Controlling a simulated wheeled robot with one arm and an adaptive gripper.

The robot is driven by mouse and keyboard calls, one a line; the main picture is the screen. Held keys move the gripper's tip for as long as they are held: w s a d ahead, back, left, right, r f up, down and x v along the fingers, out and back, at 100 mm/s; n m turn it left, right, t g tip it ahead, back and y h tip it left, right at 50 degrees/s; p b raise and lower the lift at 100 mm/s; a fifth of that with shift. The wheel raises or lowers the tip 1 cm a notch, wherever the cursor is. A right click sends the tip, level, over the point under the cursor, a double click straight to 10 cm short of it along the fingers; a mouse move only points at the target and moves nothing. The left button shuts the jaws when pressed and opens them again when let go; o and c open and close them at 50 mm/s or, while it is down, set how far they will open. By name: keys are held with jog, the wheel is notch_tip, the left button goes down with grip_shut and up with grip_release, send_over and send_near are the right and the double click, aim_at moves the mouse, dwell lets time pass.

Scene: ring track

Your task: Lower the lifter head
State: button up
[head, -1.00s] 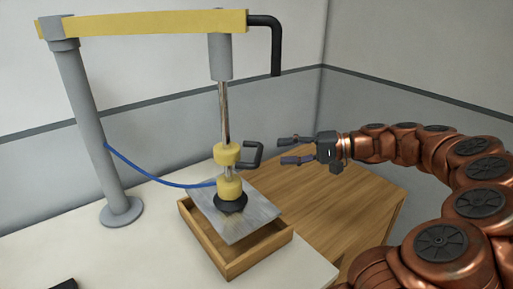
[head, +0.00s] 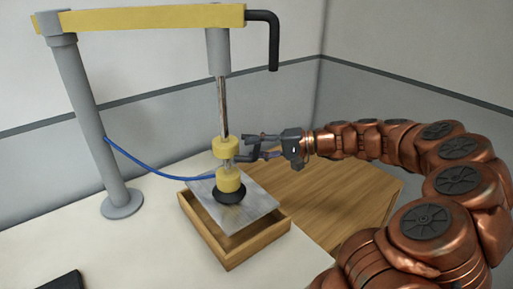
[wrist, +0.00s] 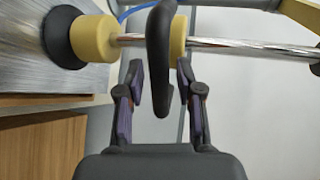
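The lifter head (head: 229,181) is a yellow block with a black suction cup at its base, hanging on a chrome rod under a yellow boom (head: 150,20). The cup rests on a grey metal plate (head: 258,207) lying over a wooden tray (head: 230,258). A black handle sticks out from the upper yellow collar (head: 226,148); in the wrist view the handle (wrist: 160,60) stands between my fingers. My gripper (head: 262,146) is open around the handle, its fingers on either side. I cannot tell whether a finger touches it.
A grey post (head: 90,130) carries the boom, and a blue hose (head: 150,170) runs from it to the head. A wooden block (head: 330,195) stands behind the tray. A black flat object (head: 60,285) lies at the lower left. The white tabletop left of the tray is clear.

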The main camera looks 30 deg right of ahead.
grip_shut()
dwell(0.4)
